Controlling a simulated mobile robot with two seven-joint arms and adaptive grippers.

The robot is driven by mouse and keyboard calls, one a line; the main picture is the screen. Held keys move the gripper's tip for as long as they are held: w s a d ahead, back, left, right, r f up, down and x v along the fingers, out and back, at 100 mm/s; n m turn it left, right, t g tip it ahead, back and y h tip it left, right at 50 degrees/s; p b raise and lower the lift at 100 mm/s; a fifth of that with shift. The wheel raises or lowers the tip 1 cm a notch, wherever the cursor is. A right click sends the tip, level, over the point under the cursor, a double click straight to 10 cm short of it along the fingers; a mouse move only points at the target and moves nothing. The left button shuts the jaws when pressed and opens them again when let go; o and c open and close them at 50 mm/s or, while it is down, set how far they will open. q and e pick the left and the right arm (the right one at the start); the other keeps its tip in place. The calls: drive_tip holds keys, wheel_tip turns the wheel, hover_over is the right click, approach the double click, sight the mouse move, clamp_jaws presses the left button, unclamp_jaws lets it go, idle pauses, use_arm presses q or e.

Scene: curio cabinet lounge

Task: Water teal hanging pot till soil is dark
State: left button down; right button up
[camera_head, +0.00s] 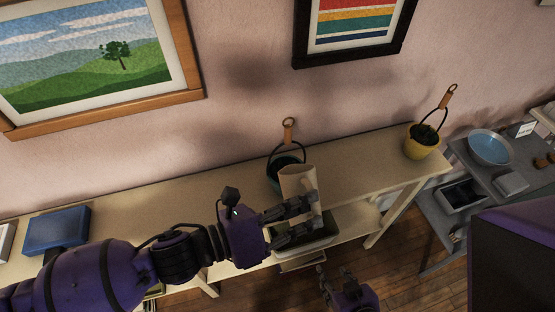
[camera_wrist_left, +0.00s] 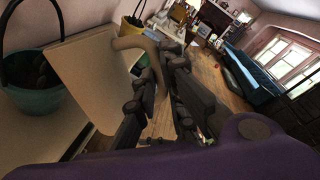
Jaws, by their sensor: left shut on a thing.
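The teal pot (camera_head: 278,180), with a dark strap handle and an orange-brown top piece, is at the long shelf, partly hidden behind a beige pitcher (camera_head: 297,181). My left gripper (camera_head: 308,210) is shut on the pitcher's handle (camera_wrist_left: 143,46) and holds the pitcher close beside the pot. The left wrist view shows the teal pot (camera_wrist_left: 38,98) at left with dark lumpy contents. The pitcher (camera_wrist_left: 88,75) overlaps its right side there; I cannot tell whether they touch. No water stream shows. My right gripper (camera_head: 336,278) is open and empty, lower, in front of the shelf.
A yellow pot (camera_head: 421,148) with a plant is at the shelf's right end. A grey cart (camera_head: 460,158) at right holds a blue-filled bowl (camera_head: 490,147). A tray (camera_head: 305,243) lies below the pitcher. A blue box (camera_head: 57,230) is at left. The shelf between is clear.

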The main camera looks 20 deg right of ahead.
use_arm(q)
drive_tip(key=shift+f, duration=0.35)
wheel_tip(320, 180, down, 8)
drive_tip(key=m+t+h+b, duration=0.1)
drive_tip(key=m+b, duration=0.6)
drive_tip(key=shift+f, duration=0.1)
drive_tip(key=shift+w+m+b, duration=0.1)
drive_tip(key=shift+m+b, duration=0.2)
drive_tip(key=shift+m, duration=0.2)
use_arm(e)
drive_tip(key=s+f+g, duration=0.2)
drive_tip(key=s+f, duration=0.5)
drive_tip(key=f, duration=0.4)
use_arm(q)
drive_tip(key=s+r+p, duration=0.4)
drive_tip(key=s, duration=0.1)
use_arm(e)
drive_tip(key=w+r+t, duration=0.1)
drive_tip(key=w+r, duration=0.2)
drive_tip(key=r, duration=0.2)
drive_tip(key=shift+w+r, duration=0.35)
drive_tip(key=shift+w, duration=0.05)
